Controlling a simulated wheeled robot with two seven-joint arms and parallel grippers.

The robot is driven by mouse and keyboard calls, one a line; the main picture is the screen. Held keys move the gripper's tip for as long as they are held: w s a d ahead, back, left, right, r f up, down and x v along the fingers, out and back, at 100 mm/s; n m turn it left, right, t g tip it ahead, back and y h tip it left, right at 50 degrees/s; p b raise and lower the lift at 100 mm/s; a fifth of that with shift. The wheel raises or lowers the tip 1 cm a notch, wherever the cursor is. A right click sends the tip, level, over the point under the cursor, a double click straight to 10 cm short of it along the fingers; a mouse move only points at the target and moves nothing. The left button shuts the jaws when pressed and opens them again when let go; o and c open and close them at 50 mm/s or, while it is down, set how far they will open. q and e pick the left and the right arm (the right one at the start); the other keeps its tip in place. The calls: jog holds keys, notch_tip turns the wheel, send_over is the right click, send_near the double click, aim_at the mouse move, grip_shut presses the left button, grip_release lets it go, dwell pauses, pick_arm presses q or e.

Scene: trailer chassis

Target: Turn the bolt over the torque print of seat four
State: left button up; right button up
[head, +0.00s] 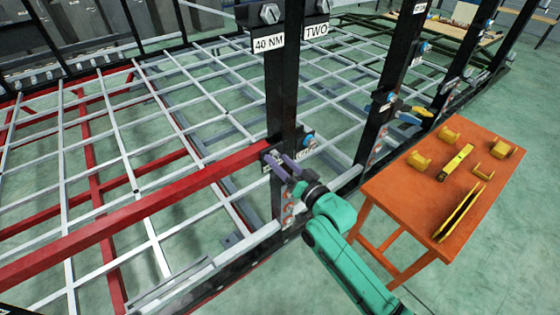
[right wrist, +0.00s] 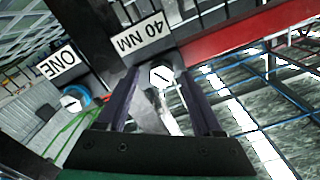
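My right gripper (head: 279,165) reaches to the nearest black post, at the end of the red beam. In the right wrist view its two dark purple fingers (right wrist: 160,82) are open, one on each side of a pale hex bolt head (right wrist: 161,77) with a dark line across it. Gaps show between fingers and bolt. A white print reading "40 NM" (right wrist: 140,34) sits beside this bolt, upside down in that view. A print reading "ONE" (right wrist: 58,64) is on the adjoining face, near a bolt with a blue ring (right wrist: 74,98). No print reading four is legible. My left gripper is not in view.
Higher on the post are prints "40 NM" (head: 269,43) and "TWO" (head: 316,30), each under a bolt. The red beam (head: 140,212) runs left over the grey chassis grid. An orange table (head: 400,190) with yellow parts stands right. More black posts (head: 385,95) stand behind.

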jog(key=shift+s+d, duration=0.1)
jog(key=shift+s, duration=0.05)
jog(key=b+v, duration=0.4)
jog(key=v, duration=1)
jog(key=shift+d, duration=0.1)
